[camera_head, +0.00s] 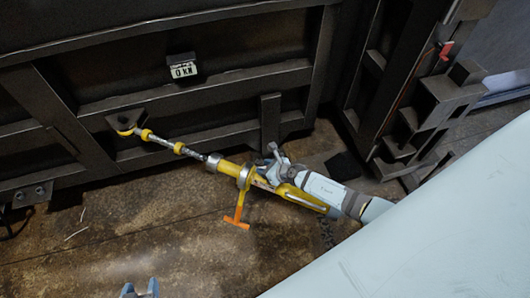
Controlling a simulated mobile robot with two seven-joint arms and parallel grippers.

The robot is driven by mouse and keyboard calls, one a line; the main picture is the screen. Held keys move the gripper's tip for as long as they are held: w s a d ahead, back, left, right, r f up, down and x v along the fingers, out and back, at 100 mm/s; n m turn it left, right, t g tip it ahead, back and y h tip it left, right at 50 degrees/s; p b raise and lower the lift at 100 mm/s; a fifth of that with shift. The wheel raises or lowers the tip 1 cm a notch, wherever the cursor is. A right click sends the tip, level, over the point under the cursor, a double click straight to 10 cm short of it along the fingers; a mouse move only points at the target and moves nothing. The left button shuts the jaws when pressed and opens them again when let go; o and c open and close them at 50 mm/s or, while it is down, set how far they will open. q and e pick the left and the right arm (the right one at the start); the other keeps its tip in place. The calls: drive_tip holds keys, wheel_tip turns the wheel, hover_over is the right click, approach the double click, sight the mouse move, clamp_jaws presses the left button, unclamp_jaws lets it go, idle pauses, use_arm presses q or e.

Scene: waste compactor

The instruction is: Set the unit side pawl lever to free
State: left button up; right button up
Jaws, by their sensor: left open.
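A yellow and steel ratchet tensioner (230,170) runs diagonally from a yellow hook at a bracket on the dark wall. An orange T-shaped handle (237,213) hangs down from its collar. I cannot tell for sure which part is the unit side pawl lever. My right gripper (275,163) is at the tensioner's right part, just right of the collar, its arm coming from the lower right. It covers part of the mechanism, and whether its jaws grip anything is unclear. My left gripper (140,289) shows only its fingertips at the bottom edge, open, empty and away from the tensioner.
A small display reading 0 kN (183,71) is on the dark ribbed steel wall (230,85). A stepped dark bracket (420,125) with a red part (446,50) stands at the right. The stained floor (130,225) is clear at lower left.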

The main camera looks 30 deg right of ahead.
drive_tip(key=shift+s+d+r+p, duration=0.1)
drive_tip(key=shift+s+r+p, duration=0.2)
drive_tip(key=shift+r, duration=0.05)
drive_tip(key=p+v, duration=0.4)
drive_tip(key=v, duration=0.9)
drive_tip(key=shift+f, duration=0.1)
